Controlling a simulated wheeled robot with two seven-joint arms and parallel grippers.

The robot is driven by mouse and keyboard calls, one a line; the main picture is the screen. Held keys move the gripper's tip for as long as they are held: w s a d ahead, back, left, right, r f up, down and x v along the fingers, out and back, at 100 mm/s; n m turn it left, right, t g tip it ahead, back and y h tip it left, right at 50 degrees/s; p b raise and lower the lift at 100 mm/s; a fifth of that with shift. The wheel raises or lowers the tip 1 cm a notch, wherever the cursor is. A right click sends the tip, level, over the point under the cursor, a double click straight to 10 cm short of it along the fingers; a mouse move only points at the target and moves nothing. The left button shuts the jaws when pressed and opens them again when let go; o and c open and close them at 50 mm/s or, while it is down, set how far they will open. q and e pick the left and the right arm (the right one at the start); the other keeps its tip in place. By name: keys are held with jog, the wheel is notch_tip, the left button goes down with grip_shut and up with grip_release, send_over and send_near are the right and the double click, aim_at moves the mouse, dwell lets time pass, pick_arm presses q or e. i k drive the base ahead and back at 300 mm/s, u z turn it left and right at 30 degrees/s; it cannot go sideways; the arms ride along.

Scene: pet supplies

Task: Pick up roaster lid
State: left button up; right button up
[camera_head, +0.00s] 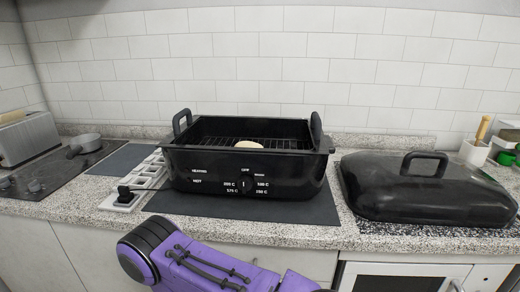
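The roaster lid (440,200) is a glossy black domed cover with a loop handle on top. It rests upright on the speckled counter at the right. The black roaster (250,180) stands open on a dark mat left of the lid, with a raised handle at each end and a dial with white markings on its front. A rack and a small pale round item (250,144) show inside it. Neither of my grippers is in view. A purple and black part of my arm shows at the bottom, in front of the counter and apart from the lid.
A cooktop (45,165) with a small pot (84,142) and a toaster (28,137) are at the left. A white rack-like item (125,200) lies left of the roaster. A narrow gap separates roaster and lid.

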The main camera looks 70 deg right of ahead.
aim_at(414, 187)
jog(key=z, duration=2.45)
